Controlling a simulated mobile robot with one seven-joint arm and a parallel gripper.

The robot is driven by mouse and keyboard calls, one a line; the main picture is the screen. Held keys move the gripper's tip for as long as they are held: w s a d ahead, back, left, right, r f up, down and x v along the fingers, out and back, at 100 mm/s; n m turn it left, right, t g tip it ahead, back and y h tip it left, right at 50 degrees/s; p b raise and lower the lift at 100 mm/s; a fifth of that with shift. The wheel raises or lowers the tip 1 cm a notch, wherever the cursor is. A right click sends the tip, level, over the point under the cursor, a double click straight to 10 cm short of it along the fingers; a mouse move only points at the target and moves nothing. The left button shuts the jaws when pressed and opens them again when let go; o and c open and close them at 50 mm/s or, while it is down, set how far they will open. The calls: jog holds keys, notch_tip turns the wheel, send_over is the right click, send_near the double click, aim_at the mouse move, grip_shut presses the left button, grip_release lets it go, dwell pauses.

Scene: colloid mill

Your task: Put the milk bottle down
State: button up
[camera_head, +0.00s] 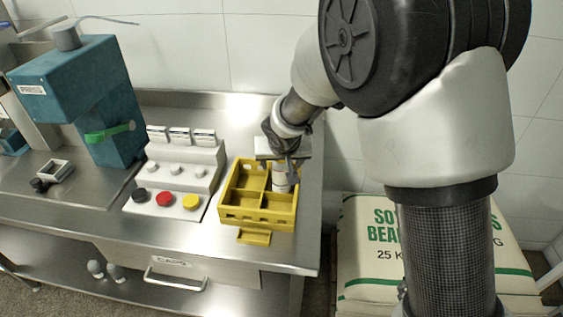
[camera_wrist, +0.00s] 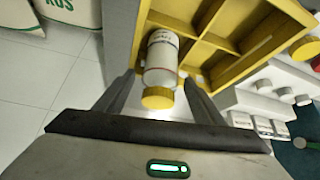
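The milk bottle is white with a yellow cap (camera_wrist: 158,98). In the wrist view its body (camera_wrist: 162,58) lies between my gripper's fingers (camera_wrist: 159,76), with a narrow gap showing on each side, so the fingers look open around it. In the head view the bottle (camera_head: 281,178) is upright at the back right compartment of the yellow divided crate (camera_head: 258,222), with my gripper (camera_head: 289,160) just above it. The crate wall (camera_wrist: 215,81) also shows in the wrist view. The bottle's base is hidden, so its contact with the crate floor cannot be seen.
A white control panel with black, red and yellow knobs (camera_head: 164,199) stands left of the crate. The teal press (camera_head: 75,85) is farther left. The steel counter's right edge (camera_head: 316,215) is close to the crate. Soybean sacks (camera_head: 365,245) lie beyond it.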

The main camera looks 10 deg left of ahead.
jog(key=shift+s+r, duration=0.15)
jog(key=shift+r, duration=0.45)
jog(key=p+v, duration=0.1)
jog(key=v, duration=1)
jog(key=s+d+r+m+h, duration=0.1)
jog(key=s+d+r, duration=0.15)
jog(key=d, duration=0.45)
jog(key=s+d+r+m, duration=0.1)
jog(key=s+d+r, duration=0.1)
jog(key=d+r, duration=0.35)
jog(key=s+d+r+m, duration=0.1)
jog(key=s+d, duration=1.1)
jog(key=s, duration=0.4)
jog(key=shift+s+d+g+h, duration=0.15)
jog(key=shift+s+g+h, duration=0.15)
jog(key=shift+s+g, duration=0.1)
jog(key=shift+w, duration=0.1)
